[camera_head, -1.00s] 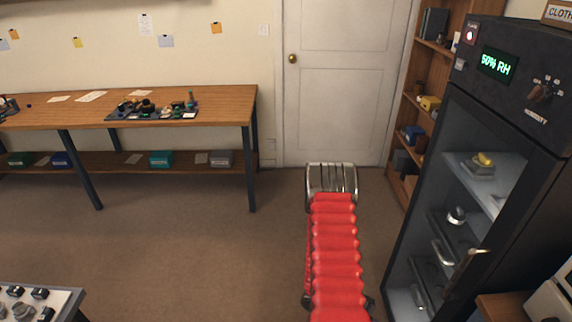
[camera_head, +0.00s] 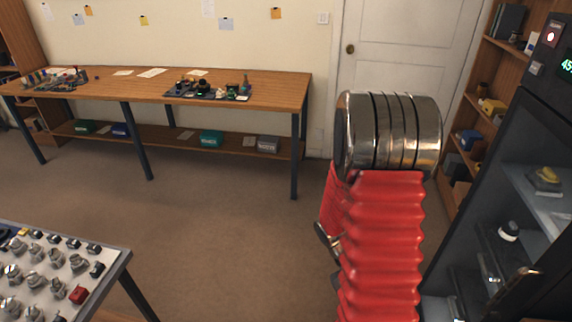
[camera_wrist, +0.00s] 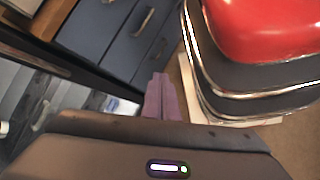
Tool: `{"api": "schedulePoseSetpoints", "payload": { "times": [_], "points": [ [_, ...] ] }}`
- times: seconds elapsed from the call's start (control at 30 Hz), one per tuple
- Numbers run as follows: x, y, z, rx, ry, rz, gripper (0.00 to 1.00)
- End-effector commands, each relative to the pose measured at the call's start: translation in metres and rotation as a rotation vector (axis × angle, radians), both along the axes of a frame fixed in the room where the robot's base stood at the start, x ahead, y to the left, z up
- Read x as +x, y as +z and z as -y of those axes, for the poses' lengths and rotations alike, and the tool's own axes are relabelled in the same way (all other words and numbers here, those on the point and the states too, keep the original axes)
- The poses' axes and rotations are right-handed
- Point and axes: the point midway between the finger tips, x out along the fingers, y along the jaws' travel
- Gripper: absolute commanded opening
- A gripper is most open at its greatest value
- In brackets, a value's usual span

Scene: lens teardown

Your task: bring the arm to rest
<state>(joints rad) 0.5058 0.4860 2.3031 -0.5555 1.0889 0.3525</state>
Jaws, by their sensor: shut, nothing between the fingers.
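My arm, with red bellows (camera_head: 385,240) and a banded metal joint (camera_head: 390,130), stands up at right of centre in the head view. My gripper (camera_wrist: 160,80) shows in the wrist view with its two purplish fingers together and nothing between them. Its fingers point toward blue-grey drawers (camera_wrist: 125,35). The red and metal part at the upper right of the wrist view looks like my own arm. I cannot make out the gripper's fingers in the head view.
A dark cabinet (camera_head: 470,210) with a glass front stands close on the right. A wooden workbench (camera_head: 280,92) with parts lies along the back wall. A table (camera_head: 112,268) with several metal parts is at lower left. Open floor (camera_head: 220,240) lies between.

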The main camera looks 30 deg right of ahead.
Motion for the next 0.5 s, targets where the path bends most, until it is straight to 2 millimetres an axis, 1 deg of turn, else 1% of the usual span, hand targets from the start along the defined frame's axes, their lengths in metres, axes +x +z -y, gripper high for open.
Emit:
{"api": "schedulePoseSetpoints", "payload": {
  "times": [0.03,0.2,0.5],
  "points": [
    [0.007,0.007,-0.006,0.008,0.008,0.036,0.0],
    [0.029,0.026,-0.025,0.044,0.035,0.148,0.0],
    [0.063,0.061,-0.062,0.098,0.097,0.349,0.0]
  ]
}}
